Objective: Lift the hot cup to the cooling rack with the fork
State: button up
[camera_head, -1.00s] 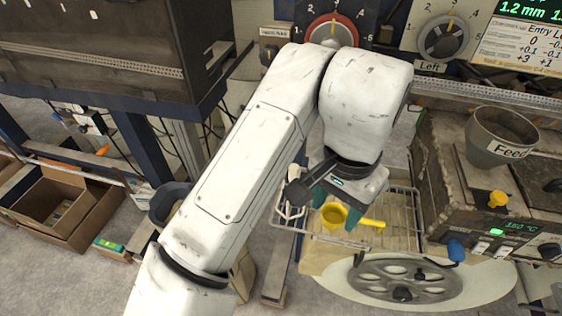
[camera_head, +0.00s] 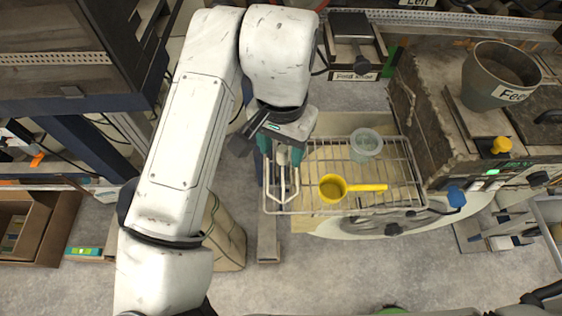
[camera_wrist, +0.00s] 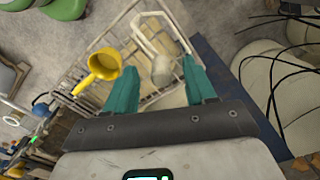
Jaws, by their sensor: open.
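My gripper (camera_head: 279,150) has teal fingers held apart over the left end of the wire rack (camera_head: 405,187). In the wrist view, the open gripper (camera_wrist: 162,82) has a pale grey utensil (camera_wrist: 161,66) beyond and between its fingers. I cannot tell whether this is the fork; its end is unclear. It sits in the wire holder at the rack's left end. A translucent grey-green cup (camera_head: 366,145) stands at the rack's back right, apart from my gripper. I cannot tell whether it is hot.
A yellow ladle (camera_head: 334,188) lies on the rack, its handle pointing right; it also shows in the wrist view (camera_wrist: 103,66). A grey feed hopper (camera_head: 497,80) and machine stand to the right. A dark machine (camera_head: 60,60) stands on the left. Cardboard boxes (camera_head: 42,225) are at lower left.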

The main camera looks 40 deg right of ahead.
aim_at(282, 160)
jog(key=shift+w+d+f+p, duration=0.15)
jog(key=shift+f+p, duration=0.15)
jog(key=shift+f, duration=1.05)
jog(key=shift+d+f+p, duration=0.1)
jog(key=shift+f+p, duration=0.2)
jog(key=shift+f, duration=1.05)
jog(key=shift+c, duration=0.2)
grip_shut()
